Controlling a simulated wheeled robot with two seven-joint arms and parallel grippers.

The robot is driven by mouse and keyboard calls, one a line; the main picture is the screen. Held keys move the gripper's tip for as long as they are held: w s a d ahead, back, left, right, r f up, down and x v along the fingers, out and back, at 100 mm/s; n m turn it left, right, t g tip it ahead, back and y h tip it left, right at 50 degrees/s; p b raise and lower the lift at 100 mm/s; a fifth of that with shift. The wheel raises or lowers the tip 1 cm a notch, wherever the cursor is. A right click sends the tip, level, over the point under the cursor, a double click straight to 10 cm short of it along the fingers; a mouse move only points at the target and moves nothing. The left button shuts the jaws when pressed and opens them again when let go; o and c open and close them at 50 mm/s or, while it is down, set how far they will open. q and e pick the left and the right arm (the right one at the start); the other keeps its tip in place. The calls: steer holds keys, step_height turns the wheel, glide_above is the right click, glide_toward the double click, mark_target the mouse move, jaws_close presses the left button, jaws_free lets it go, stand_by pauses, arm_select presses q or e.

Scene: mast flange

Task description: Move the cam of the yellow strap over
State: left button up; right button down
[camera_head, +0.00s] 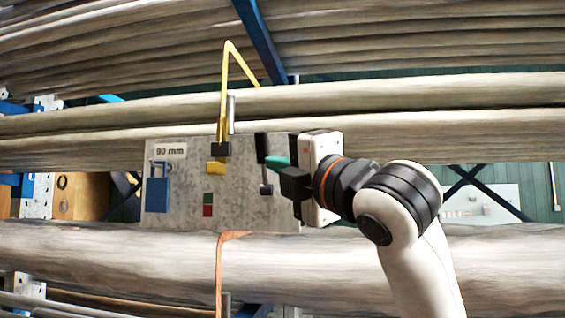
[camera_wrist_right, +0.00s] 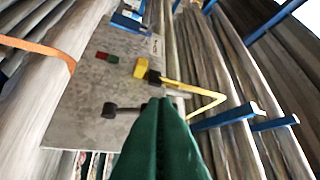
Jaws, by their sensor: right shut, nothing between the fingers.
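The yellow strap (camera_head: 224,95) loops over the upper pole and comes down to the grey plate. Its cam (camera_head: 216,166) is a yellow tab below a black block (camera_head: 221,149) on the plate. In the right wrist view, the yellow cam (camera_wrist_right: 140,68) sits beside the black block and the strap (camera_wrist_right: 200,90) runs right from it. My right gripper (camera_head: 270,160) is shut and empty, to the right of the cam and apart from it. Its green fingers (camera_wrist_right: 163,102) lie together in the wrist view. My left gripper is not in view.
The grey plate (camera_head: 180,215) reads "90 mm". It carries a blue padlock (camera_head: 157,188), a red-green marker (camera_head: 208,205) and a black lever (camera_head: 266,188) close to my right gripper. An orange strap (camera_head: 219,270) hangs below. Long poles (camera_head: 480,100) run above and below the plate.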

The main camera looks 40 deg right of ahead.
mark_target(265, 152)
steer(key=w+d+r+p, duration=0.1)
steer(key=w, duration=0.1)
steer(key=w+r+p, duration=0.1)
steer(key=w, duration=0.2)
steer(key=w+d+r+p, duration=0.1)
steer(key=w, duration=0.1)
steer(key=shift+w+d+r, duration=0.1)
steer(key=shift+w+d, duration=0.2)
steer(key=shift+w, duration=0.1)
steer(key=shift+w+d, duration=0.1)
steer(key=shift+d, duration=0.2)
steer(key=shift+w+a, duration=0.1)
steer(key=shift+r, duration=0.1)
